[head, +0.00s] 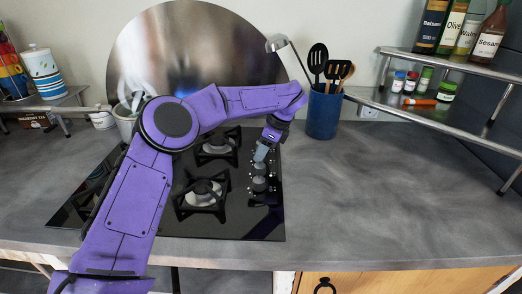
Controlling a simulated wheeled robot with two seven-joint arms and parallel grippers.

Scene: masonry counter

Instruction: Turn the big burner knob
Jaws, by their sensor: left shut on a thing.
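The black glass hob (235,222) is set into the grey counter, with a column of dark knobs along its right side. A knob (259,184) shows in that column, and another (259,168) sits just above it. My left gripper (261,157) reaches down from above and is shut on a knob at the upper part of the column. The gripper mostly hides that knob, and I cannot tell its turn angle. My right gripper is not in view.
Pan supports stand over the front burner (203,193) and the back burner (217,146). A blue utensil pot (323,114) stands behind the hob to the right. The counter (385,195) right of the hob is clear. A metal shelf (440,62) holds bottles and spice jars.

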